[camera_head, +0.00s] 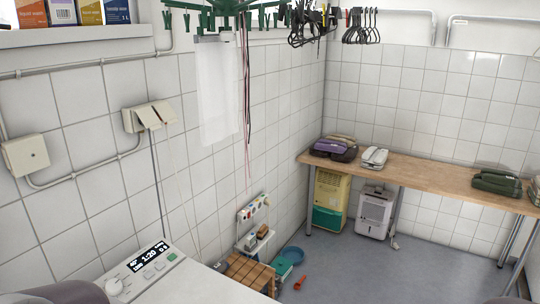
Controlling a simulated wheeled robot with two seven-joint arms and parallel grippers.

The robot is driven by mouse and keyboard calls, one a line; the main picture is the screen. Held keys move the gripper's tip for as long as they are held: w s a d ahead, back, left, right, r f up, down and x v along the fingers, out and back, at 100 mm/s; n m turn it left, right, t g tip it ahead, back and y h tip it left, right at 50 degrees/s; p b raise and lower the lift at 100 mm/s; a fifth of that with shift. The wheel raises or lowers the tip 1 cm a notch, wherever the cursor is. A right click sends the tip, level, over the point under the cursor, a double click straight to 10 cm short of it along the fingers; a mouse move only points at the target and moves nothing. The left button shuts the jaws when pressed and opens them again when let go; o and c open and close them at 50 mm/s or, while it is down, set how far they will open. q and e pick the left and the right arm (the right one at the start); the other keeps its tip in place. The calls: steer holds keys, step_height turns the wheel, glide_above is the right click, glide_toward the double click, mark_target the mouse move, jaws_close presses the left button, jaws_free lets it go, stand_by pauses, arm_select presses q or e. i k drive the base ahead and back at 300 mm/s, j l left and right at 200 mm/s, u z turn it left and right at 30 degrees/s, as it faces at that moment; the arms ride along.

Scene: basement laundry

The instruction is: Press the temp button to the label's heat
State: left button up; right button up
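A white washing machine control panel (146,272) is at the lower left. It has a round dial (114,287) and a lit dark display (149,256) that seems to read 40° and 1:20. Small buttons (160,265) sit below the display; their lettering is too small to read, so I cannot tell which is temp. I see no readable care label. Neither gripper shows. Grey rounded parts at the bottom left edge, near the dial, and at the bottom right seem to be my arms.
A white cloth (218,92) hangs from a green hanger. The grey floor (400,275) at right is mostly clear.

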mark_target(150, 274)
steer(key=u, duration=1.25)
